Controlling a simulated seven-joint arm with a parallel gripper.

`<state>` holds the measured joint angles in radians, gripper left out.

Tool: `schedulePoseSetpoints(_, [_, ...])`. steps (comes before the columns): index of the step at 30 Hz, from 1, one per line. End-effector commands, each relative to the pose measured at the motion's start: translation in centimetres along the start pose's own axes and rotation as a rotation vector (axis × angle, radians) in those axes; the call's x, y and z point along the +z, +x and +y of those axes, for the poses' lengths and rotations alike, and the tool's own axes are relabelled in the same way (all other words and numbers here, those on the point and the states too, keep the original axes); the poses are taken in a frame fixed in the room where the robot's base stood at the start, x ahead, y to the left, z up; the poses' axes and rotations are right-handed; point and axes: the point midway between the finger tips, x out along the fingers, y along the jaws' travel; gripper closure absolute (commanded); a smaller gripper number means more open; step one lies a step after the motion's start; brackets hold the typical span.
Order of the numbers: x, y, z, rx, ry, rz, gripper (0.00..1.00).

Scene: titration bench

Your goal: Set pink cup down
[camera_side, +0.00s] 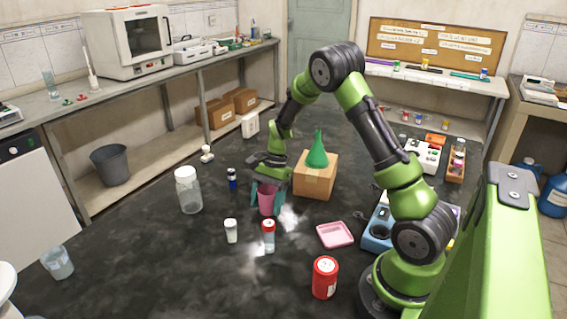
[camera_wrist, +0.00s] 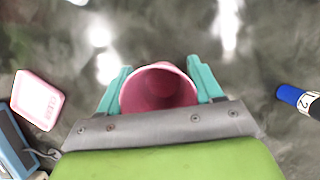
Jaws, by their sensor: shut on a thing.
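The pink cup (camera_side: 266,199) is between the teal fingers of my gripper (camera_side: 267,197) in the side view, at the middle of the dark bench. In the wrist view the cup (camera_wrist: 158,88) shows its open mouth facing the camera, and no contents can be made out. The fingers of my gripper (camera_wrist: 160,88) are shut on it from both sides. The cup looks upright and close to the bench top (camera_side: 190,255). I cannot tell whether its base touches the bench.
A cardboard box (camera_side: 314,182) with a green funnel (camera_side: 317,152) stands just right of the cup. A red-capped bottle (camera_side: 268,236), a white-capped jar (camera_side: 231,231), a blue vial (camera_side: 232,179) and a large glass jar (camera_side: 188,191) stand around it. A pink tray (camera_side: 335,235) lies front right.

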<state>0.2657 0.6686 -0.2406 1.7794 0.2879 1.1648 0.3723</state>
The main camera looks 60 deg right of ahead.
Motion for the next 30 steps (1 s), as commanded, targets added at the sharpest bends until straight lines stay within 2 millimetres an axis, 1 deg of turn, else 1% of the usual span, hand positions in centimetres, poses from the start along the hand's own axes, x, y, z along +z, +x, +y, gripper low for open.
schedulePoseSetpoints(1, [-0.1,0.2,0.0,0.001,0.000,0.000,0.64])
schedulePoseSetpoints(2, [-0.1,0.2,0.0,0.000,0.000,0.000,0.32])
schedulePoseSetpoints(6, [-0.1,0.1,0.0,0.000,0.000,0.000,0.11])
schedulePoseSetpoints(14, [0.0,0.1,0.0,0.000,0.000,0.000,0.10])
schedulePoseSetpoints(17, [0.1,-0.3,0.0,0.000,0.000,0.000,0.10])
schedulePoseSetpoints(20, [0.1,-1.5,-0.1,-0.004,0.000,0.001,0.10])
schedulePoseSetpoints(23, [0.1,-3.5,-0.1,-0.005,-0.001,0.002,0.10])
schedulePoseSetpoints(27, [0.0,-6.7,-0.1,-0.005,0.000,0.003,0.10])
schedulePoseSetpoints(30, [0.1,-8.7,-0.1,-0.004,0.001,0.002,0.10])
